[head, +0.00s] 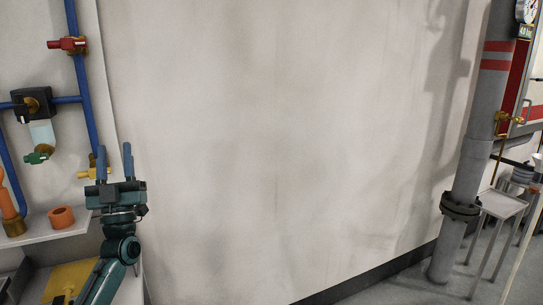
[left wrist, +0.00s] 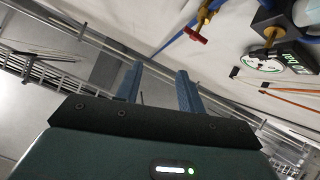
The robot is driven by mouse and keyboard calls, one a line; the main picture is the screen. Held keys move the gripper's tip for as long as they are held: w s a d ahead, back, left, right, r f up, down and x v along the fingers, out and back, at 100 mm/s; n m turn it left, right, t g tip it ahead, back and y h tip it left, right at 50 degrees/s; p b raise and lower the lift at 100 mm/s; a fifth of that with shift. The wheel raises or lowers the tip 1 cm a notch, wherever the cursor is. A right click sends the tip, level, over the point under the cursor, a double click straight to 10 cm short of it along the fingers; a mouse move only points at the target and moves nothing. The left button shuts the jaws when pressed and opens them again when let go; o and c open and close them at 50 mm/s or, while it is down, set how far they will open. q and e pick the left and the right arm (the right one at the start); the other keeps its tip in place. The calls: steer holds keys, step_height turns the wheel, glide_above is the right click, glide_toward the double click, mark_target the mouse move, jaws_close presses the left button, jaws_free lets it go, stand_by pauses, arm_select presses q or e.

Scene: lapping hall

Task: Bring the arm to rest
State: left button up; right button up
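My left gripper (head: 115,162) is raised at the left of the head view, its two blue fingers pointing up and spread apart. It is in front of the pale wall, beside the blue pipes. In the left wrist view the same fingers (left wrist: 158,88) stand apart with nothing between them. My left arm comes up from the bottom left of the head view. My right gripper does not show in either view.
Blue pipes (head: 82,110) with a red valve (head: 67,44) and a yellow valve (head: 88,173) are close by the left gripper. A shelf (head: 75,231) holds an orange ring (head: 61,217). A grey column (head: 465,185) and small table (head: 500,204) stand right. The middle wall is bare.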

arm_select(q)
steer(key=w+d+f+m+g+h, duration=0.4)
steer(key=w+f+m+g+h, duration=0.2)
steer(key=w+f+m+h, duration=0.4)
step_height(320, 180, down, 14)
steer(key=s+r+n+g+y, duration=0.1)
steer(key=s+n+g, duration=0.15)
steer(key=g, duration=0.35)
steer(key=s+d+f+m+g+h, duration=0.1)
steer(key=s+d+f, duration=0.4)
steer(key=s+f, duration=0.35)
steer(key=s+d+f+m+g+h, duration=0.1)
steer(key=s+d+f+g+h, duration=0.1)
steer(key=s+d+f, duration=0.55)
steer(key=s+d+f+g, duration=0.1)
steer(key=s+d+f, duration=0.1)
steer(key=s, duration=0.8)
steer(key=s+d+f+n+g+h, duration=0.1)
steer(key=s+d+f, duration=0.2)
steer(key=s, duration=0.8)
steer(key=shift+d+g+h, duration=0.3)
steer(key=shift+d, duration=0.25)
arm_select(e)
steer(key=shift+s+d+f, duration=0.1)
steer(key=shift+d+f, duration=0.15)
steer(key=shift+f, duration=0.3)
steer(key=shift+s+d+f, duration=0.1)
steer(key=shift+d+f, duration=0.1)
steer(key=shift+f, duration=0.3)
